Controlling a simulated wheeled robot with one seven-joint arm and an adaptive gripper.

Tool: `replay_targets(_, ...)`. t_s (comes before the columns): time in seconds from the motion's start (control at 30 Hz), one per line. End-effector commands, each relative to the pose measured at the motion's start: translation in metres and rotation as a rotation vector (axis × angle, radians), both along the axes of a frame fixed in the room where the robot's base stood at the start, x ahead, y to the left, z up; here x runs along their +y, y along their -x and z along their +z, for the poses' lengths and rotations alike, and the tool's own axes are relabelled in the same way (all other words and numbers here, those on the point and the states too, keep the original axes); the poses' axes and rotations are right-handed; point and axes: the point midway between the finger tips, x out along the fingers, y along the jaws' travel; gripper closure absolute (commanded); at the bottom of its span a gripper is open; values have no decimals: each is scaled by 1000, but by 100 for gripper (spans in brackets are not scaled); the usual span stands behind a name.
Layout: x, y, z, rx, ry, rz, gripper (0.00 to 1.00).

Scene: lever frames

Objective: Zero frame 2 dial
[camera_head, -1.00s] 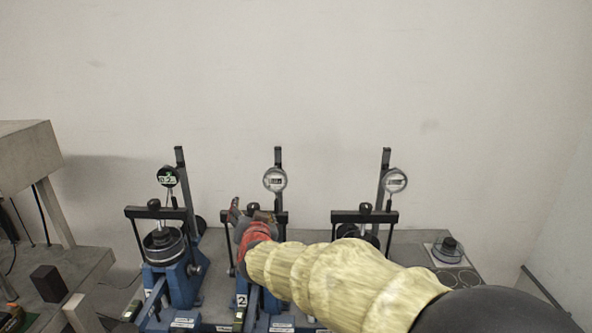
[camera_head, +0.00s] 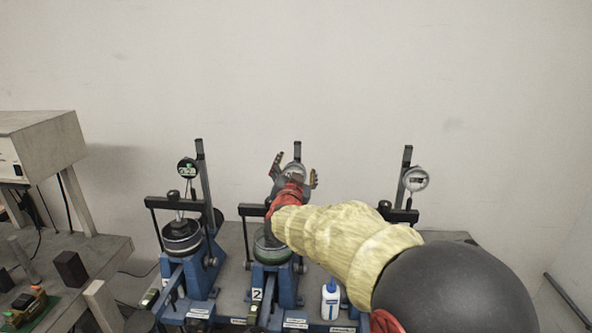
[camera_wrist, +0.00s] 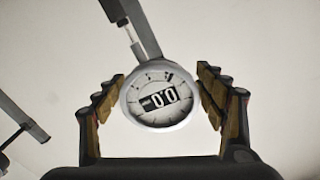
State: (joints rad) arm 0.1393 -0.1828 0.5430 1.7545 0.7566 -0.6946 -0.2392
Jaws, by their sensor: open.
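The frame 2 dial (camera_wrist: 159,97) fills the middle of the wrist view. It is a round white-faced gauge with a dark display that seems to read 00, on a dark post (camera_wrist: 136,28). My gripper (camera_wrist: 158,100) is open, with one finger on each side of the dial; I cannot tell whether they touch it. Frame 2 (camera_head: 273,280) is blue, with a "2" label and a dark crossbar, partly covered by my arm.
To the right is a frame with a white dial (camera_head: 416,179), largely behind my arm. A white bottle (camera_head: 330,298) stands at the front. A grey box (camera_head: 45,148) is far left.

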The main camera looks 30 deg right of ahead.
Motion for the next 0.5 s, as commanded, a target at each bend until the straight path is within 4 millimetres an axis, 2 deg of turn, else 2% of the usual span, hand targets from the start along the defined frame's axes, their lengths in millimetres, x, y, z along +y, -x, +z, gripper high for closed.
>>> replay_targets(0.27, -1, -2, 0, 1, -1, 0, 29)
replay_targets(0.5, -1, -2, 0, 1, -1, 0, 42)
